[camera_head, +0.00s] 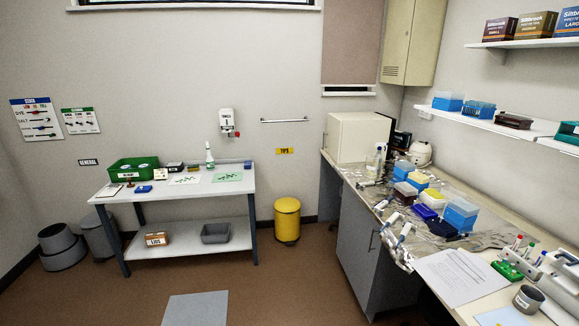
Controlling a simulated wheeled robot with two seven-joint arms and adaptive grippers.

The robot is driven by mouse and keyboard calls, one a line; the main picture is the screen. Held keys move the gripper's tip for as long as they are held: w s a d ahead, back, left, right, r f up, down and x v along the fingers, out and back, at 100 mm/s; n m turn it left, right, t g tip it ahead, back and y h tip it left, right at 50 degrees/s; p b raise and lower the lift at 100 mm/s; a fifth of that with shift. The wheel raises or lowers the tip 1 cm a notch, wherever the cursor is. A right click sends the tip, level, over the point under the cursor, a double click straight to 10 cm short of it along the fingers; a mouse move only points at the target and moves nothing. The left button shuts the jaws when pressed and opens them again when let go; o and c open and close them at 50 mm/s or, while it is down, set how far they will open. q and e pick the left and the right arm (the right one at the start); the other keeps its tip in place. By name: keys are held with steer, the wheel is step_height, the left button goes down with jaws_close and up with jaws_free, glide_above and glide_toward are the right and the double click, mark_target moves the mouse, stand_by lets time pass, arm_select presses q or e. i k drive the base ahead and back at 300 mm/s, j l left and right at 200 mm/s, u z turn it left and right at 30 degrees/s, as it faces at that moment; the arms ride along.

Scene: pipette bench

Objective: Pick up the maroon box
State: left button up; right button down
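A maroon box (499,30) with a white label reading "SMALL" stands at the left end of the upper wall shelf, at the top right of the head view. A brown box (537,26) stands just right of it, and a blue box (569,22) is cut off by the picture edge. A low dark maroon rack (513,120) sits on the lower shelf. Another small dark red box (405,190) is on the right bench among the tip boxes. Neither of my grippers shows in the head view.
The right bench (485,205) is crowded with tip boxes, pipettes, paper (458,277) and a grey cup (528,299). A white table (215,188) with a green crate (133,169) stands at the back left. A yellow bin (287,220) stands between. The middle floor is mostly clear.

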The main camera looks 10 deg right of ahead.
mark_target(410, 198)
steer(key=i+z, duration=0.1)
steer(key=i, duration=0.7)
steer(key=i+z, duration=0.35)
steer(key=i+j+z, duration=0.35)
steer(key=i+z, duration=0.3)
steer(key=z, duration=0.15)
steer(key=i+j+z, duration=0.2)
steer(key=z, duration=0.25)
steer(key=i+j+z, duration=0.25)
steer(key=z, duration=0.15)
steer(key=i+j+z, duration=0.25)
steer(key=z, duration=0.2)
steer(key=i+j+z, duration=0.2)
steer(key=j+z, duration=0.15)
steer(key=j, duration=0.25)
steer(key=i+j+z, duration=0.2)
steer(key=j, duration=0.15)
steer(key=k, duration=0.1)
